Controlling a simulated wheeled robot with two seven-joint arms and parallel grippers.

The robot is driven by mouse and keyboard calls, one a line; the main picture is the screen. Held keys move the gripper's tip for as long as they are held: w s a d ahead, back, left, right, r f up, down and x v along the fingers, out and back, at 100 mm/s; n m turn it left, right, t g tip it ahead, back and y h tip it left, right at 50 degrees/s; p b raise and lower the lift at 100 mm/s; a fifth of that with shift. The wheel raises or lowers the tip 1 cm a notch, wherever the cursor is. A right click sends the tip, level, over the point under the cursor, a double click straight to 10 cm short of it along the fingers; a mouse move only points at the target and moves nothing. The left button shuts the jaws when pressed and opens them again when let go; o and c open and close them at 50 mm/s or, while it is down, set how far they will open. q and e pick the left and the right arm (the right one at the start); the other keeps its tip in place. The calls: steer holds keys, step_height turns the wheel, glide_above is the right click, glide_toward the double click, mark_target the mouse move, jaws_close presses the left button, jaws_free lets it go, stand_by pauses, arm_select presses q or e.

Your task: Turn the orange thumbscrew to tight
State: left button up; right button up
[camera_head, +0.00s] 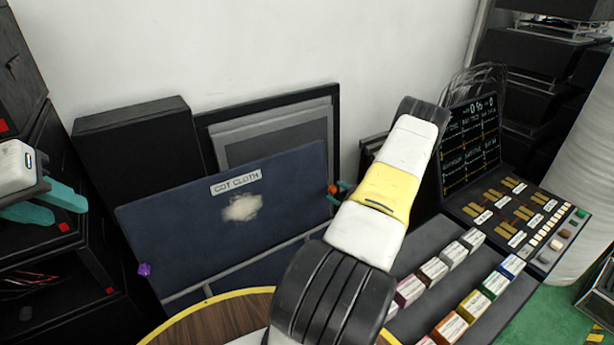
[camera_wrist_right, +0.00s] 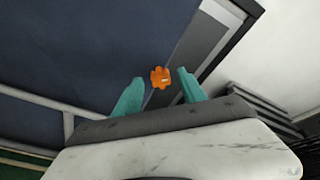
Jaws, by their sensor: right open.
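The orange thumbscrew (camera_head: 333,189) sits at the right edge of the dark blue board labelled "CGT CLOTH" (camera_head: 190,235), partly hidden by my right gripper in the head view. In the right wrist view the thumbscrew (camera_wrist_right: 160,77) shows as a lobed orange knob between and just beyond the fingertips. My right gripper (camera_wrist_right: 159,84) is open, with one teal finger on each side of the knob; I cannot tell whether either touches it. My left gripper (camera_head: 45,205) is at the far left of the head view, its teal fingers apart and empty.
A purple knob (camera_head: 144,269) is on the board's lower left edge. A round wooden table (camera_head: 195,322) with a yellow rim stands in front. Coloured boxes (camera_head: 453,328) and a control panel (camera_head: 520,215) lie to the right. Dark cabinets (camera_head: 60,270) stand close on the left.

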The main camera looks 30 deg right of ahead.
mark_target(333, 190)
steer(key=shift+x, duration=2.05)
jaws_close()
